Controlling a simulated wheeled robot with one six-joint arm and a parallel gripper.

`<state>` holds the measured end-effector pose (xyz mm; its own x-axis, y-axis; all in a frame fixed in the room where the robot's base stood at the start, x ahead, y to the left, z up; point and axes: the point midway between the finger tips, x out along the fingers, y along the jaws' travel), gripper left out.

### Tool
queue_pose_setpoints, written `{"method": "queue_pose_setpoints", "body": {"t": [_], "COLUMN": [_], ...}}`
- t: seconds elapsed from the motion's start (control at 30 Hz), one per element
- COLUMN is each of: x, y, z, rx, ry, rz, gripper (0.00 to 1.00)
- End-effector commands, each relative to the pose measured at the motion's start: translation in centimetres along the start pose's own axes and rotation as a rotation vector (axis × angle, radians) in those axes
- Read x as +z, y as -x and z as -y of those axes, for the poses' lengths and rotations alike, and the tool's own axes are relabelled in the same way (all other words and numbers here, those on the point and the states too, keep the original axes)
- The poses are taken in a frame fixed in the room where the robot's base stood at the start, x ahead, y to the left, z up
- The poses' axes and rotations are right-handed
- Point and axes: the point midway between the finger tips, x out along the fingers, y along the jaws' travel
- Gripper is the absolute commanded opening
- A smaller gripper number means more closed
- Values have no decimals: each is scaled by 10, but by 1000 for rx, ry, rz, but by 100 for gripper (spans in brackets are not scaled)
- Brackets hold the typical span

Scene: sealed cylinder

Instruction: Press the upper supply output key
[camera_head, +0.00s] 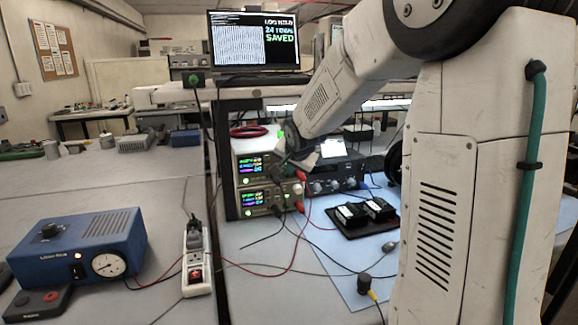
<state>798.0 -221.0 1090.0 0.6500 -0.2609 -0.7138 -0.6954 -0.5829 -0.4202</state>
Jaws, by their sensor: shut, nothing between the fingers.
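Two power supplies are stacked on the bench under a shelf. The upper supply (255,166) has a lit display on its left side. The lower supply (252,200) sits directly beneath it with a similar lit display. My gripper (288,158) is shut at the right part of the upper supply's front. The end of my arm covers that part of the panel, so the upper output key is hidden or too small to make out. I cannot tell whether the gripper touches the panel. Red and black leads are plugged in at the right of both supplies.
Another instrument (335,172) stands to the right of the supplies. A dark tray (349,233) with black modules lies on a blue mat (335,262). Loose cables cross the bench. A power strip (196,262) and a blue gauge box (80,250) are at left. A monitor (253,40) reads "24 rows saved".

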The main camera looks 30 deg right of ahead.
Motion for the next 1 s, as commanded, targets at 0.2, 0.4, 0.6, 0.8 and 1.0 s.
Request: {"method": "queue_pose_setpoints", "body": {"t": [0.2, 0.4, 0.6, 0.8, 1.0], "x": [-4, -5, -5, -5, -7], "y": [-6, -7, -7, -8, -10], "z": [4, 6, 6, 6, 8], "rx": [0, 0, 0, 0, 0], "ry": [0, 0, 0, 0, 0], "rz": [0, 0, 0, 0, 0], "gripper": [0, 0, 0, 0, 0]}}
